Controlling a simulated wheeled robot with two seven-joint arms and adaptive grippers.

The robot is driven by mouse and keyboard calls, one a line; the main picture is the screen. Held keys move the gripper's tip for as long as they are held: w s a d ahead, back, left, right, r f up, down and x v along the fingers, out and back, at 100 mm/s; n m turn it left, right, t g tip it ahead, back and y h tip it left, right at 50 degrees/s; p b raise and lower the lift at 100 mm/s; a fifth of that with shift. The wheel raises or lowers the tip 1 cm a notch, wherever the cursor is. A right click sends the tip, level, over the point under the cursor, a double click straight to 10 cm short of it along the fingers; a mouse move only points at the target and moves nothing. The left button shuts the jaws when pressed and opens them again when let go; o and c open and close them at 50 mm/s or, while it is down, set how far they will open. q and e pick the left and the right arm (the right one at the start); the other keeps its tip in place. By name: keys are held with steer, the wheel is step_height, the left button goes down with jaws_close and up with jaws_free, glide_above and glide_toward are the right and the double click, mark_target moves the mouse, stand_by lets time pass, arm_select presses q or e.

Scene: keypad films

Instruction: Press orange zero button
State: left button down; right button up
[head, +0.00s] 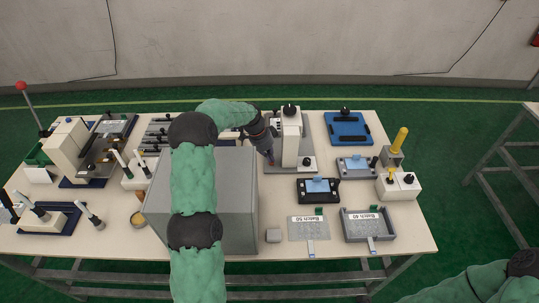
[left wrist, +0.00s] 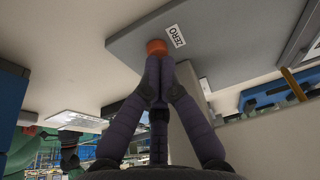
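The orange button (left wrist: 157,46) shows in the left wrist view, beside a white label reading ZERO (left wrist: 175,36) on a grey plate (left wrist: 225,32). My left gripper (left wrist: 159,60) has its fingers together, with nothing seen between them. Its fingertips overlap the near edge of the button in the picture; I cannot tell whether they touch or press it. In the head view my left gripper (head: 270,160) points down at the left side of a white column device (head: 291,138) on a grey base. The button is not visible there. My right gripper is out of view.
A large grey box (head: 228,195) stands beneath my left arm. A black fixture (head: 318,190) and batch trays (head: 370,225) lie to the right, with a blue tray (head: 347,128) behind.

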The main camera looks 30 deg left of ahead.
arm_select(q)
steer(key=shift+f+b, duration=0.4)
steer(key=shift+f, duration=0.5)
steer(key=shift+s+d, duration=0.1)
steer(key=shift+f, duration=0.15)
steer(key=shift+s, duration=0.1)
steer(key=v, duration=1.2)
steer(key=shift+r, duration=0.35)
steer(key=shift+r, duration=0.1)
